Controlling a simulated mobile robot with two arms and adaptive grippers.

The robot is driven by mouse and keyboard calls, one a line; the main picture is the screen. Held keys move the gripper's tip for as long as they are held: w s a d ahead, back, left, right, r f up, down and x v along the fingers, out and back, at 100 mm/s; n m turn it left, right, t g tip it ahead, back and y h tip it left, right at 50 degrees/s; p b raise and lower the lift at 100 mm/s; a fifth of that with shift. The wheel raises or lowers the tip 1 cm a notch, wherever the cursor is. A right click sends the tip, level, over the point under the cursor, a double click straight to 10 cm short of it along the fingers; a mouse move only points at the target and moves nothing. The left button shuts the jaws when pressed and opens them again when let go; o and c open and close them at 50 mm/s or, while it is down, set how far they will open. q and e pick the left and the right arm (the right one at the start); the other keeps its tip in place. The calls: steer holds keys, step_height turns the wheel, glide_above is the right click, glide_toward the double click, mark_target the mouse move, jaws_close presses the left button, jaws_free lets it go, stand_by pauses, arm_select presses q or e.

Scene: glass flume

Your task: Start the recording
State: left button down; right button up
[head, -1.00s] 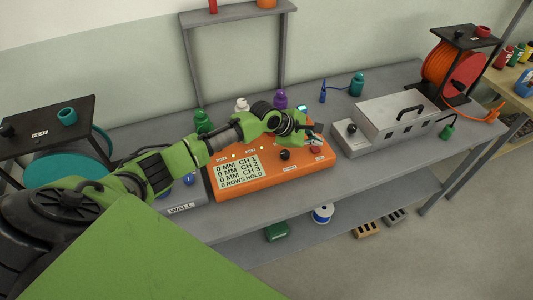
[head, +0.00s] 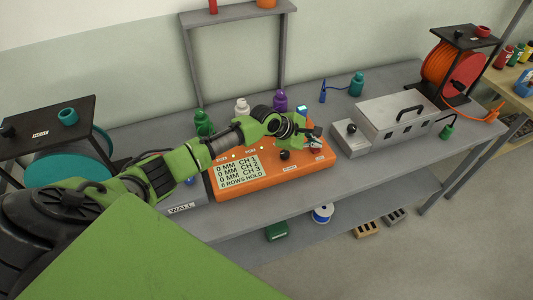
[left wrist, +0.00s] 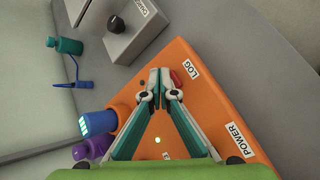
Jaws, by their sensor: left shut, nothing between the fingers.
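The orange recorder box (head: 245,182) sits on the bench. Its screen (head: 238,173) reads 0 MM for CH 1, CH 2 and CH 3, and 0 ROWS HOLD. A red switch (left wrist: 176,77) stands beside the LOG label (left wrist: 190,69) in the left wrist view. My left gripper (left wrist: 159,76) is shut and empty, its tips just left of the red switch; I cannot tell whether they touch it. In the head view this gripper (head: 312,133) is over the box's right end and partly covers the switch area. My right gripper is not in view.
A black knob (head: 284,155) is on the box near the POWER label (left wrist: 232,132). Behind the box stand green, white and purple bottles (head: 280,99). A grey metal case (head: 395,118) stands to the right. The bench front is clear.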

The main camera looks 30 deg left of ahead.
mark_target(314, 150)
arm_select(q)
steer(key=shift+f, duration=0.35)
stand_by(0.3)
steer(key=shift+r, duration=0.1)
steer(key=shift+r+p, duration=0.85)
steer(key=shift+p, duration=0.35)
step_height(314, 150, up, 6)
steer(key=p, duration=0.7)
steer(key=shift+s, duration=0.1)
